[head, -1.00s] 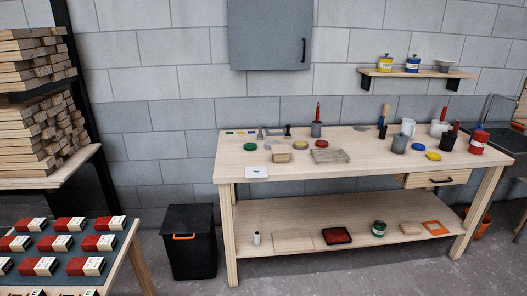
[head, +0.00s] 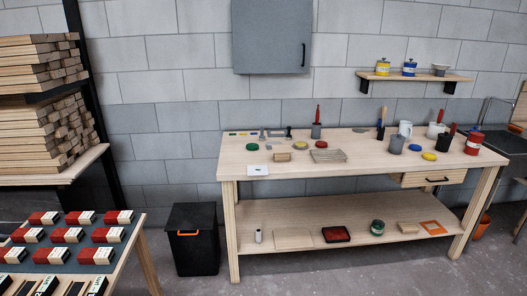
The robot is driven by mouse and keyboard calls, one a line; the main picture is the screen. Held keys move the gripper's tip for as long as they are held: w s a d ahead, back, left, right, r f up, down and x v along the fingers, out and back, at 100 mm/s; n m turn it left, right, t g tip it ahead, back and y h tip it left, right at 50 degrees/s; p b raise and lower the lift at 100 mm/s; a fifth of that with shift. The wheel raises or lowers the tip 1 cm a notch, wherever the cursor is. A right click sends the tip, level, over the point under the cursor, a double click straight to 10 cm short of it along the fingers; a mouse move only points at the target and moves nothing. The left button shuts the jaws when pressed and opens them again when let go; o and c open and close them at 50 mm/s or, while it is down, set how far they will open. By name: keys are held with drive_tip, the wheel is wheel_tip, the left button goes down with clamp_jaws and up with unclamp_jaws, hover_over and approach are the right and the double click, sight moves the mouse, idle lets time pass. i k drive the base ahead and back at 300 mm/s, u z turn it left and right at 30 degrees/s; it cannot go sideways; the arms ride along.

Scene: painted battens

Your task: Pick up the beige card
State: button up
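A flat beige rectangle (head: 293,239), which looks like a card or thin board, lies on the lower shelf of the workbench, left of a red-and-black tray. A whiter card (head: 257,170) with a small dark mark lies at the front left of the bench top. A small beige block (head: 282,157) sits behind it to the right. I cannot tell for sure which of these is the beige card. My gripper is not in view.
The wooden workbench (head: 350,181) holds pots, lids and brushes. A black bin (head: 193,246) stands left of it. A table (head: 148,262) with rows of red-and-beige blocks is at the near left. Stacked battens (head: 38,135) stand behind. Floor before the bench is clear.

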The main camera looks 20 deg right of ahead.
sight(278, 148)
drive_tip(key=u, duration=0.8)
drive_tip(key=i, duration=0.9)
drive_tip(key=u, duration=0.05)
drive_tip(key=k, duration=0.85)
drive_tip(key=z, duration=0.2)
drive_tip(key=i, duration=0.4)
